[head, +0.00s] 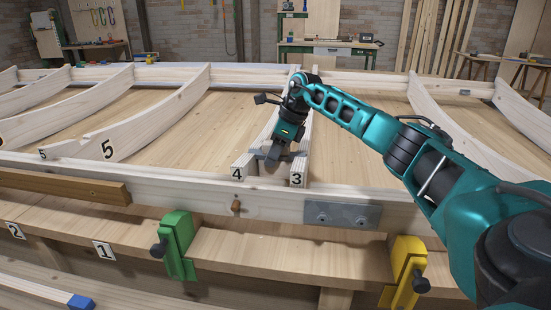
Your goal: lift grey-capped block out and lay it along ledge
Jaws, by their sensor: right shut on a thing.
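My right gripper (275,155) reaches down between the two pale ribs marked 4 (243,168) and 3 (299,170). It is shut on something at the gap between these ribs. The dark grey shape at its tips may be the cap of the grey-capped block, but I cannot separate it clearly from the fingers. The rest of the block is hidden or too small to tell. A wooden ledge (290,252) runs along the front below the white front rail (420,214). My left gripper is not in view.
A green clamp (178,243) and a yellow clamp (405,270) stand on the ledge, with bare wood between them. A brown bar (60,184) lies along the rail at left. A blue-ended piece (80,301) is at lower left. Rib 5 (150,120) stands further left.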

